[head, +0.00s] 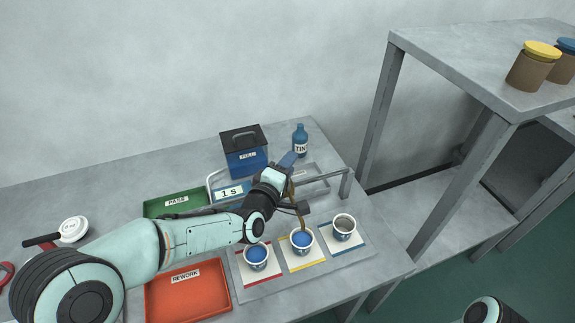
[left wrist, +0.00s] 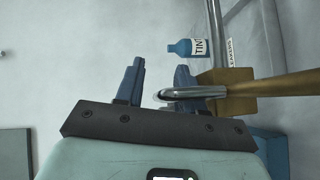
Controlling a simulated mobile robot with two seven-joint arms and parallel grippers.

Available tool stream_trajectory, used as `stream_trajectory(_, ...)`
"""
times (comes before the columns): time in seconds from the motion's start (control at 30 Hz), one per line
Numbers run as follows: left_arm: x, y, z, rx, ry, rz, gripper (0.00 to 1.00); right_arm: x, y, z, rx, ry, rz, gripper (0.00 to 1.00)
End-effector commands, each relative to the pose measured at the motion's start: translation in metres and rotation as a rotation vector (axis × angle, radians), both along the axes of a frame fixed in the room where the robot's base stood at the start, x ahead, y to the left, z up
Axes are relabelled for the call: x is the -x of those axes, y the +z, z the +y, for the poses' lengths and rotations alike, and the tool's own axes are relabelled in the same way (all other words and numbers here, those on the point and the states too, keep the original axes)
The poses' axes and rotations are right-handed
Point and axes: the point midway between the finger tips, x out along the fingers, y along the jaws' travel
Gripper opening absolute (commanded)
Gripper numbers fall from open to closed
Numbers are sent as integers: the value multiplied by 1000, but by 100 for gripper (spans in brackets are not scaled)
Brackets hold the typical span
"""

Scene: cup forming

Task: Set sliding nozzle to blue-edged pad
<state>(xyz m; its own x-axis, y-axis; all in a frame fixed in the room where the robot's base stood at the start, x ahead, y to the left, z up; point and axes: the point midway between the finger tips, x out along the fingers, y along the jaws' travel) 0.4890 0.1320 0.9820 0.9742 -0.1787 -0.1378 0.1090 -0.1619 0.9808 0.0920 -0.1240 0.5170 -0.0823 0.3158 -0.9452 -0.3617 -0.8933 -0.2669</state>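The brass sliding nozzle (head: 296,200) hangs from a metal rail (head: 322,178); its lower end is over the cup (head: 302,239) on the yellow-edged pad (head: 303,264). The blue-edged pad (head: 346,243) lies to its right, with a cup (head: 344,225) without blue filling on it. My left gripper (head: 286,165) is at the nozzle. In the left wrist view, its dark blue fingers (left wrist: 157,80) stand apart. A bent metal handle (left wrist: 192,92) beside the brass block (left wrist: 240,84) reaches into the gap in front of the fingers. My right gripper is out of view.
A cup (head: 256,256) with blue filling stands on the red-edged pad (head: 247,280). A blue bin (head: 245,160) and a tint bottle (head: 300,141) stand behind the rail. A green tray (head: 160,207) and a red tray (head: 188,298) lie left. A grey shelf (head: 480,70) rises at right.

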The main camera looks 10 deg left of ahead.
Motion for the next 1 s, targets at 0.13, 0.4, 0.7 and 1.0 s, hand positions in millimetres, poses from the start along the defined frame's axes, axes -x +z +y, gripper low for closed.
stream_trajectory(0.13, 0, 0, 0, 0, 0, 0, 38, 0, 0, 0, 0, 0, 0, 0)
stream_trajectory(0.4, 0, 0, 0, 0, 0, 0, 0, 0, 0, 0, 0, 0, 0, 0)
stream_trajectory(0.7, -19, -1, -28, 3, -5, -1, 0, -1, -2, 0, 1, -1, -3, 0)
stream_trajectory(1.0, -60, 1, -89, 1, -2, 0, 0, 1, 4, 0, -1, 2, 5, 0)
